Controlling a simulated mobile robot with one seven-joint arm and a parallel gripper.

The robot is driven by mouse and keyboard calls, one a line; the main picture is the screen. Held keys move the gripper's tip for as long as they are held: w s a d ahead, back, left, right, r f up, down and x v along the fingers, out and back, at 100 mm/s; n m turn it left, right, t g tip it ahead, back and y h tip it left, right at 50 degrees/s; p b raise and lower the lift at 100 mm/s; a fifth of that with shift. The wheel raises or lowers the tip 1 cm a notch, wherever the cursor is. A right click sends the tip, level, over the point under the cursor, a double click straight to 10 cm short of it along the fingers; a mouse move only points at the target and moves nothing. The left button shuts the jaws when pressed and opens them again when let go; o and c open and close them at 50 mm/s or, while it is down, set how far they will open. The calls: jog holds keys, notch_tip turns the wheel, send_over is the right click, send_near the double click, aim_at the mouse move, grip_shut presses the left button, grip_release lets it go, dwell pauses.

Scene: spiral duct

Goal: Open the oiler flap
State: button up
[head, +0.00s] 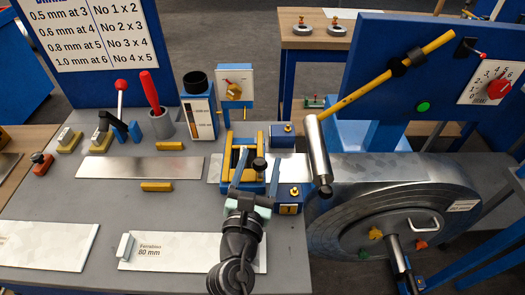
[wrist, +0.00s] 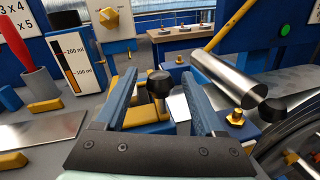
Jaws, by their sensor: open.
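A blue oil container (head: 200,117) with a black round top and a level window marked 200 ml and 100 ml stands at the back of the bench; it also shows at left in the wrist view (wrist: 77,65). No part is clearly labelled as the oiler flap. My gripper (head: 257,158) is open and empty above a blue-and-yellow fixture (head: 229,143). My fingers hide part of the fixture.
A metal roller (head: 318,152) and a large round drum (head: 385,205) stand right of my gripper. A yellow lever (head: 395,72) crosses the blue panel. A red-handled tool in a grey cup (head: 161,122) and metal strips (head: 140,168) are at left. The front left bench has clear patches.

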aim_at(262, 154)
jog(key=shift+w+d, duration=0.15)
jog(key=shift+w, duration=0.6)
jog(key=shift+w+d, duration=0.15)
jog(key=shift+w, duration=0.6)
grip_shut()
dwell(0.4)
